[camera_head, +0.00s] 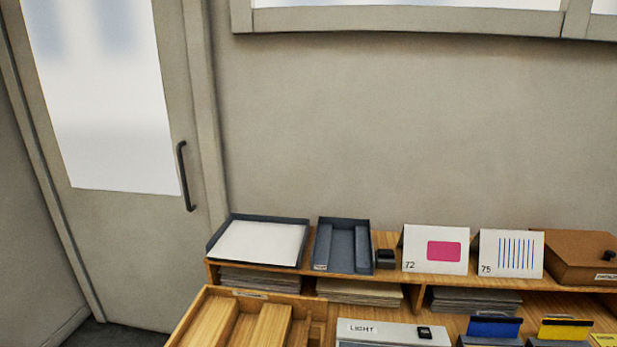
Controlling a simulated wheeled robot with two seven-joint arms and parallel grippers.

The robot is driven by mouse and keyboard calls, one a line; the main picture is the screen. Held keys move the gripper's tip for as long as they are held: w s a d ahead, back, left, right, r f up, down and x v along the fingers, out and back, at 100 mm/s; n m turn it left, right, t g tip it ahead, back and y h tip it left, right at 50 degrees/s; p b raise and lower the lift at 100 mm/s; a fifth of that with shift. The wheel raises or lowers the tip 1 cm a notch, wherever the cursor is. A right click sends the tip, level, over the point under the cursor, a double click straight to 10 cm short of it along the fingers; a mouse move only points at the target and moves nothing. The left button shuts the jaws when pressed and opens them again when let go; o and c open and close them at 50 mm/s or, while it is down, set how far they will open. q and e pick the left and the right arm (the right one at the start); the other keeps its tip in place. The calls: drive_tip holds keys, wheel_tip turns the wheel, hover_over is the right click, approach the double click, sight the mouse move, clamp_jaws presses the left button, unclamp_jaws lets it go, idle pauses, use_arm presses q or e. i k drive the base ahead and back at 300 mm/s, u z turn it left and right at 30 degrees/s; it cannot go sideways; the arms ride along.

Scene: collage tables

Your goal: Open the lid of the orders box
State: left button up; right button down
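A brown box (577,254) with a dark knob (609,256) on its lid stands at the right end of the upper shelf, cut off by the picture's edge. It looks shut. A small white label (606,277) is on its front, but I cannot read it, so I cannot tell if this is the orders box. Neither of my grippers is in view.
On the shelf (390,281) stand a grey paper tray (217,242), a dark organiser (342,246), and cards 72 (412,240) and 75 (487,245). Below are a wooden drawer box (222,300), a "LIGHT" box (390,331) and blue and yellow holders. A door (120,215) is left.

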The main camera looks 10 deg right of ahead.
sight(580, 248)
drive_tip(key=z, duration=2)
drive_tip(key=k, duration=0.4)
drive_tip(key=z, duration=1.7)
drive_tip(key=i, duration=1)
drive_tip(key=u, duration=0.45)
drive_tip(key=i, duration=0.75)
drive_tip(key=u, duration=1.25)
drive_tip(key=i, duration=0.35)
drive_tip(key=u, duration=0.3)
